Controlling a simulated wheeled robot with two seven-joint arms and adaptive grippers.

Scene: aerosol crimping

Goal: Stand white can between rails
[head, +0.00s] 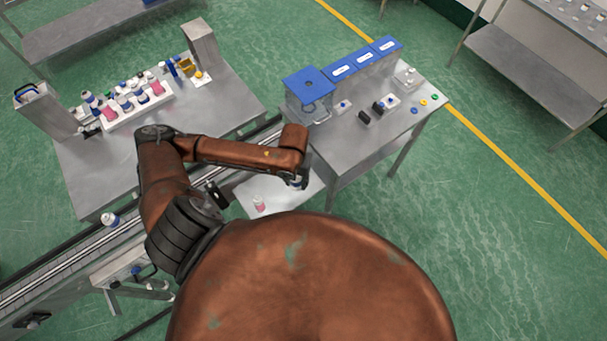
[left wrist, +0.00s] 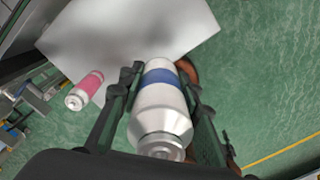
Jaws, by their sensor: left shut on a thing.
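My left gripper (head: 299,181) is shut on a white can with a blue band (left wrist: 162,108). In the left wrist view the can lies between the two dark fingers, its narrowed metal top toward the camera. In the head view the can is mostly hidden by the gripper, over the right part of a small light table (head: 285,196). The conveyor with its long metal rails (head: 62,257) runs diagonally from lower left, passing behind my arm. My right gripper is in neither view.
A pink-banded can (head: 259,203) stands on the light table; it also shows in the left wrist view (left wrist: 84,91). Another white and blue can (head: 110,219) stands on the conveyor. A grey bench (head: 90,180) holds a white rack (head: 140,105) of several cans.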

